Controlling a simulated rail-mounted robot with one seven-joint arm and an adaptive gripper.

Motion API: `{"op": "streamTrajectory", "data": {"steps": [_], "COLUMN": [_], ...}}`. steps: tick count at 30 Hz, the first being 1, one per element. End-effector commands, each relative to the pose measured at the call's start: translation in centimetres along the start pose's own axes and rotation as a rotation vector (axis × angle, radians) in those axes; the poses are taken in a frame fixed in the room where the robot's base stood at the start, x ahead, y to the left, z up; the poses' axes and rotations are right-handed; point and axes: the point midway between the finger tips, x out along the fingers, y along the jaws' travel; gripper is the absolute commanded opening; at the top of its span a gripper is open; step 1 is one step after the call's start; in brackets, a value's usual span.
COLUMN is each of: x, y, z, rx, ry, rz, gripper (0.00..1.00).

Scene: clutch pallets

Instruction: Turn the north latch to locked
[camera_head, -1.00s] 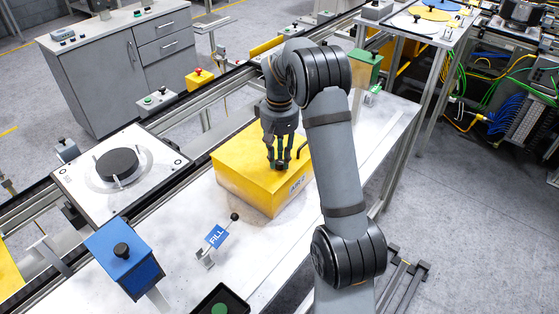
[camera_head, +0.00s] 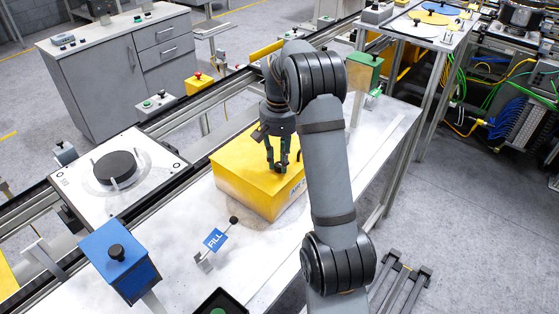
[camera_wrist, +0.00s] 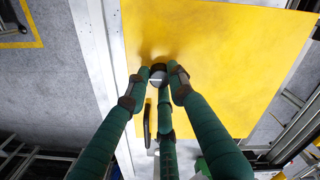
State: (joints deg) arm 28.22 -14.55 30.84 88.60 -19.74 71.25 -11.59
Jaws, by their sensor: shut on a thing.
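My gripper (camera_head: 277,168) points down at the top of the yellow box (camera_head: 245,187). In the wrist view, its green-sleeved fingers close around a small round grey-and-black knob (camera_wrist: 158,76) over the box's yellow top (camera_wrist: 225,60). A dark curved handle (camera_wrist: 147,120) shows beside the fingers. The fingers and arm hide part of the box top in the head view. A pale pallet (camera_head: 80,190) with a black disc (camera_head: 116,169) and small pale tabs around it stands at left, apart from my gripper. No latch is labelled north, and I cannot tell which one it is.
A blue box with a black knob (camera_head: 118,252) stands at front left. A green box (camera_head: 364,70) is behind my arm. Bare bench lies right of my arm (camera_head: 385,130).

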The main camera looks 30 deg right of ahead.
Motion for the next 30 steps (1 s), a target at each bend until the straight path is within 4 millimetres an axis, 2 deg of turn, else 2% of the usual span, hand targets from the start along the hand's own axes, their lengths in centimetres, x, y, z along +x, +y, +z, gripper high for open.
{"op": "streamTrajectory", "data": {"steps": [3,4,13,23,26,30], "x": [0.0,0.0,0.0,-0.4,-1.4,-4.2], "y": [0.0,0.0,0.0,0.0,0.0,0.0], "z": [0.0,0.0,0.0,-0.1,-0.1,-0.2], "rx": [0.001,0.001,0.000,0.000,0.000,0.000], "ry": [0.001,0.001,0.000,0.002,0.004,0.007], "rz": [-0.001,-0.001,-0.001,-0.001,-0.001,-0.001], "gripper": [0.00,0.24,0.41,0.41,0.41,0.41]}}
